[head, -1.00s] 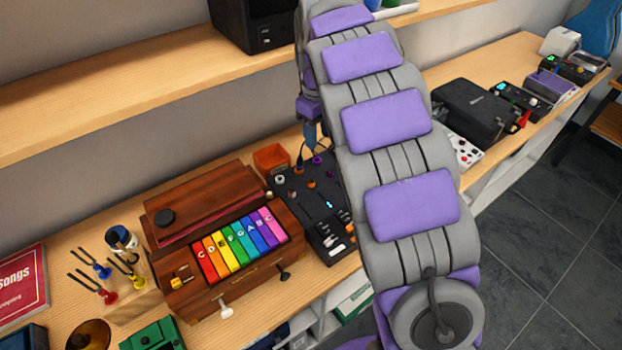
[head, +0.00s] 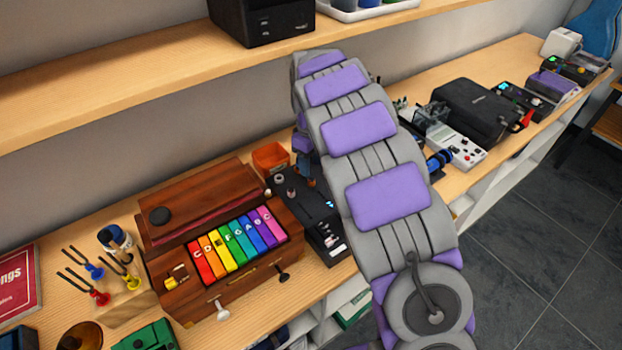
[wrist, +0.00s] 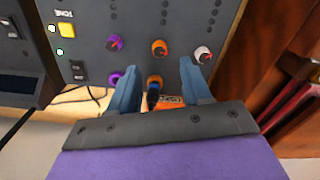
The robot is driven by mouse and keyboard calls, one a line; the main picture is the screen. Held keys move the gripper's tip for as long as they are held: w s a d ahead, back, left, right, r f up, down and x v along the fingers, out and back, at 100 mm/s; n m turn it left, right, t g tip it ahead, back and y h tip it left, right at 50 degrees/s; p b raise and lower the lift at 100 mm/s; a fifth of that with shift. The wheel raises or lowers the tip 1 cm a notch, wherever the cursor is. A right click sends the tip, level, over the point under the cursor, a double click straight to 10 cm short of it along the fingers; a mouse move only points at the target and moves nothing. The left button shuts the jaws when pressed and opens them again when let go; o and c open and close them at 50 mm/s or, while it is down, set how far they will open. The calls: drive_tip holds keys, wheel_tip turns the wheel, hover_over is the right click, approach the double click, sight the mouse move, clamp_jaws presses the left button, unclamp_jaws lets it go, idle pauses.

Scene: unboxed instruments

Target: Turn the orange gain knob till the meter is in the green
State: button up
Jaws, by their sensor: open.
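A dark panel (wrist: 95,22) with rows of purple, orange and white knobs fills the upper part of the wrist view. An upper orange knob (wrist: 159,48) shows just past my fingertips. A lower orange knob (wrist: 155,80) is between the two blue fingers of my gripper (wrist: 158,67), with a gap on either side. My gripper is open. I cannot read which orange knob is the gain. In the head view the dark device (head: 318,213) is partly hidden behind my arm. No meter needle or green zone can be made out.
A wooden box with coloured keys (head: 238,243) stands close left of the device. An orange bin (head: 270,158) sits behind it. A black case (head: 478,108) is farther right. A dark plug stands between my fingers in the wrist view, and a cable runs at left.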

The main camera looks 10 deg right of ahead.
sight(311, 180)
wheel_tip(311, 180, down, 6)
drive_tip(key=shift+b, duration=0.55)
clamp_jaws()
